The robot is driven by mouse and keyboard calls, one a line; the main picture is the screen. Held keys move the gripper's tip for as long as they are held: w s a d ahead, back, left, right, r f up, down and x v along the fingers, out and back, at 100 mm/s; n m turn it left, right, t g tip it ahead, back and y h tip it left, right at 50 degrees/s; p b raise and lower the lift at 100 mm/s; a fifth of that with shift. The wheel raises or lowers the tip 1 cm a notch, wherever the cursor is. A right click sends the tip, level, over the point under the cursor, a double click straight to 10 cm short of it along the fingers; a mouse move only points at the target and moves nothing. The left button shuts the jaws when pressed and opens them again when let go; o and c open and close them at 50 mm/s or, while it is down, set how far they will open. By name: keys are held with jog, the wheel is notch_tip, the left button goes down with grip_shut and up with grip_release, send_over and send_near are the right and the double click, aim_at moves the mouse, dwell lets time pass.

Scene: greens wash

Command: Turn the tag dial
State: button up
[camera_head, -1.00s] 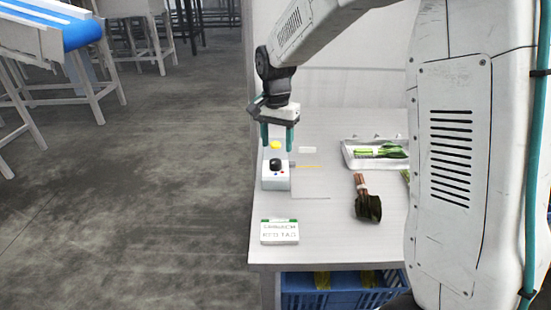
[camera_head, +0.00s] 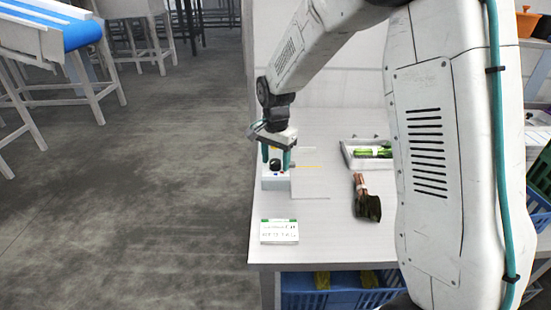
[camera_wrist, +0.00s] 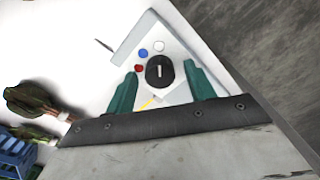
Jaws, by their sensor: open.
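The tag dial (camera_wrist: 159,71) is a round black knob with a white pointer line, on top of a white box (camera_head: 275,184) at the table's left side. Red, blue and white dots lie beside the dial in the wrist view. My gripper (camera_wrist: 160,85) is open, with its teal fingers on either side of the dial. In the head view my gripper (camera_head: 276,160) hangs over the box, the dial showing between its fingers. I cannot tell whether the fingers touch the dial. The box's yellow button is not visible now.
A white sign (camera_head: 279,231) reading RED TAG stands at the table's front left. A bundle of dark leafy greens (camera_head: 367,200) lies to the right, and a tray (camera_head: 348,158) with greens sits behind it. A blue crate (camera_head: 345,298) is below the table.

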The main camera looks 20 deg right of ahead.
jog(key=c, duration=1)
jog(key=shift+n, duration=0.3)
jog(key=n, duration=0.3)
jog(key=shift+n, duration=0.4)
jog(key=n, duration=0.4)
jog(key=shift+n, duration=0.3)
jog(key=n, duration=0.4)
jog(key=shift+n, duration=2.5)
